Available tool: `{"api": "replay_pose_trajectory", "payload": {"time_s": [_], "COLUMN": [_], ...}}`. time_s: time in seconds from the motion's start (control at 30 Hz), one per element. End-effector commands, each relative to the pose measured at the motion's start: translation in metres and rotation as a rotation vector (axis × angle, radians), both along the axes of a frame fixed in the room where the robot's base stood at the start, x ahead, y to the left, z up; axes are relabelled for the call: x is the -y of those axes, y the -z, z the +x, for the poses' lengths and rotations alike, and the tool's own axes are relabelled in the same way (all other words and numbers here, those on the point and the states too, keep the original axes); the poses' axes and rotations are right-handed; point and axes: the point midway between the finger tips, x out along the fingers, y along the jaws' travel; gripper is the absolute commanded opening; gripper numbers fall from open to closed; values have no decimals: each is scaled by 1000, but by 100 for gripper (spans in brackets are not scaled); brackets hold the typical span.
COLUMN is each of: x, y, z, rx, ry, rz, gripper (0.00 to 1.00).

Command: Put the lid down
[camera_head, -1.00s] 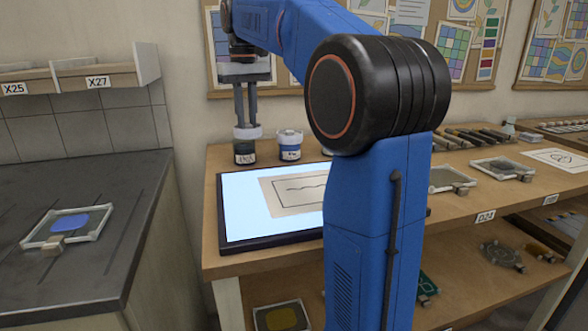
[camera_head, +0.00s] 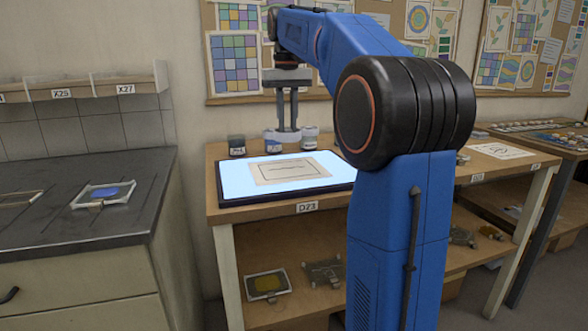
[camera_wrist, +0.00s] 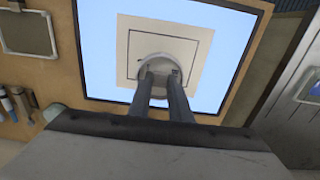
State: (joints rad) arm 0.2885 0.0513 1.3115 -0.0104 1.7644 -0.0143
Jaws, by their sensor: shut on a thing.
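My gripper (camera_head: 287,129) is shut on a pale grey round lid (camera_head: 284,136). The lid also shows between the fingertips in the wrist view (camera_wrist: 159,68), where it appears over the paper on the lit panel. In the head view, the lid partly hides the jars behind it. A dark jar (camera_head: 236,146) stands at the left behind the panel, with no white lid on it. A pale-topped jar (camera_head: 309,138) stands right of the gripper. The lit panel (camera_head: 238,183) lies on the wooden table, with a sheet bearing a drawn frame (camera_head: 290,167) on it. The lid's height above it is unclear.
The wooden table's front edge carries a D23 label (camera_head: 307,208). A dark counter (camera_head: 60,225) at left holds a framed blue piece (camera_head: 104,194). The lower shelf holds a framed yellow piece (camera_head: 267,284). Bare wood left of the panel is narrow.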

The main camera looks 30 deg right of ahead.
Motion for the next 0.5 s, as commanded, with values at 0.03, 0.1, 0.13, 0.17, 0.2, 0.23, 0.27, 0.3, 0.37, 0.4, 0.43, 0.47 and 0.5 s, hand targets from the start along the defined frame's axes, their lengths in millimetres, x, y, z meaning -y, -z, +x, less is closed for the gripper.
{"api": "replay_pose_trajectory", "payload": {"time_s": [0.03,0.1,0.13,0.17,0.2,0.23,0.27,0.3,0.37,0.4,0.43,0.47,0.5], "x": [0,0,0,0,0,0,0,0,0,0,0,0,0], "y": [8,20,25,30,36,39,42,46,49,50,52,54,57], "z": [-1,-1,-1,-1,-1,-1,-1,0,0,0,0,0,0], "rx": [-1,-2,-2,-3,-2,-2,-2,-1,0,0,0,0,-1], "ry": [0,0,0,0,0,0,0,0,0,0,0,0,0], "rz": [0,1,1,1,1,1,1,0,0,0,0,0,0], "gripper": [0,0,0,0,0,0,0,0,0,0,0,0,0]}}
